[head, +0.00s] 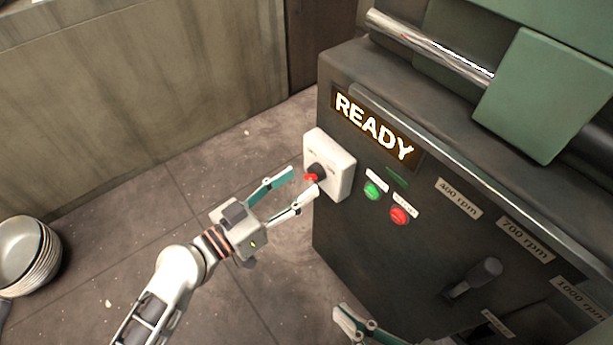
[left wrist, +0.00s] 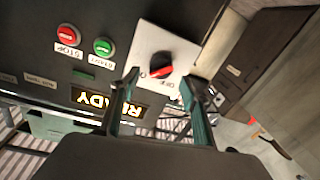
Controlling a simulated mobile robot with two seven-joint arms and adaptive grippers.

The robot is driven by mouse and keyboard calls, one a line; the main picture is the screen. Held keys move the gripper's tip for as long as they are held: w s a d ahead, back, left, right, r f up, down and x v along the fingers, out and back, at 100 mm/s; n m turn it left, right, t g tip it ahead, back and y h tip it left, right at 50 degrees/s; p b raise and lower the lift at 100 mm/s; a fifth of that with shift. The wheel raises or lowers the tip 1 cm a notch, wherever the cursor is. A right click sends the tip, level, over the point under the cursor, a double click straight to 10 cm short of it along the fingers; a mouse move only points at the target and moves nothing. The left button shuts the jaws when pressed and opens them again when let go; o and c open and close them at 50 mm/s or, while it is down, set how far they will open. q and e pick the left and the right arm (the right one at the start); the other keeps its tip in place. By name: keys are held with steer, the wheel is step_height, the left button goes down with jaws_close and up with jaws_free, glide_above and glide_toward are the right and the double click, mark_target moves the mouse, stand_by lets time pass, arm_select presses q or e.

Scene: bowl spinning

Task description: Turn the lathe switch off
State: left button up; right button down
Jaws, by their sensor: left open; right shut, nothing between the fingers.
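The lathe switch is a black and red rotary knob (head: 314,173) on a white plate (head: 342,168), fixed to the left end of the dark lathe's front. In the left wrist view the knob (left wrist: 160,66) lies just ahead of the fingertips, and its red mark is tilted. My left gripper (head: 303,181) is open, with its fingertips close to the knob, one on each side in the wrist view. I cannot tell if they touch it. My right gripper (head: 344,318) is shut and empty at the bottom edge, below the lathe front, partly cut off.
A lit READY sign (head: 373,125) is above the switch. A green button (head: 373,191) and a red button (head: 399,215) sit right of it. A dark lever (head: 480,275) sticks out lower right. Stacked bowls (head: 30,250) stand at far left.

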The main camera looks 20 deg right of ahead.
mark_target(308, 178)
arm_select(q)
steer(key=shift+x, duration=1.75)
steer(key=shift+f, duration=0.15)
steer(key=c, duration=1.1)
